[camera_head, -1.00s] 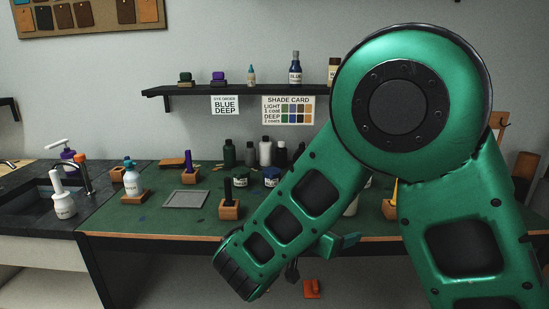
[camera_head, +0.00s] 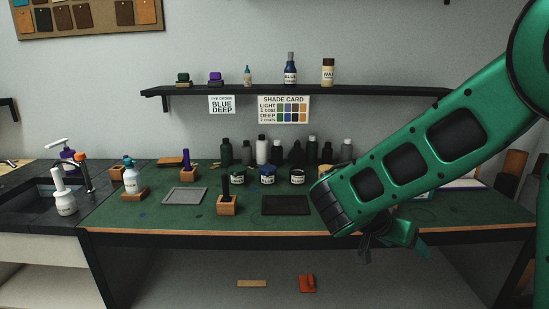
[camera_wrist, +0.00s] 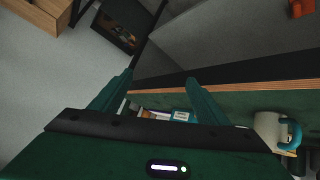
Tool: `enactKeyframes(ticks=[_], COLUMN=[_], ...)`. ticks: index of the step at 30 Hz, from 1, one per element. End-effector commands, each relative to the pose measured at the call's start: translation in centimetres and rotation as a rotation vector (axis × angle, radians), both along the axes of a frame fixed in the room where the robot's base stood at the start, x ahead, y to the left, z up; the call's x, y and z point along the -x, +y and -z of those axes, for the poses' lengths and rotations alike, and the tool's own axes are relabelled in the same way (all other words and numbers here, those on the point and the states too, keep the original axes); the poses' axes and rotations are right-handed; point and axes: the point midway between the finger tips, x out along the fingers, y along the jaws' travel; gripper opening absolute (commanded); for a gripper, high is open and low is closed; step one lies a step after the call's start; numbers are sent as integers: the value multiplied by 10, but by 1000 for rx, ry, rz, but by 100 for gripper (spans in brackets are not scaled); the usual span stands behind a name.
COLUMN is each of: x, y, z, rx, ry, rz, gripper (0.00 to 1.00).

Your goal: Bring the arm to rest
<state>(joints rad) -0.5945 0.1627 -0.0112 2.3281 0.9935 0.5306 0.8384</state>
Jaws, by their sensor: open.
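My arm shows large and green at the right of the head view. It reaches down and left over the right part of the green bench (camera_head: 150,223). My gripper (camera_head: 395,255) hangs at the bench's front edge in that view, partly hidden by my forearm. In the wrist view my gripper (camera_wrist: 158,82) has its two green fingers spread wide apart, with nothing held between them. The bench's front edge (camera_wrist: 240,91) runs just beyond the fingers there.
A mug (camera_wrist: 268,128) stands at the right in the wrist view. Jars (camera_head: 267,175), a dark tray (camera_head: 286,205), a grey tray (camera_head: 185,196) and a wooden block (camera_head: 227,206) stand on the bench. A shelf (camera_head: 210,90) with bottles is above. A red object (camera_head: 307,284) lies below the bench.

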Motion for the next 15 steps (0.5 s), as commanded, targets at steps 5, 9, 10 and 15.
enactKeyframes(ticks=[5,9,10,15], x=[58,108,119,180], y=[-65,-93,-97,-107], z=[1,2,2,1], rx=[-153,-289,-319,-490], ry=[177,290,309,390], rz=[52,40,32,-40], gripper=[69,69,69,69])
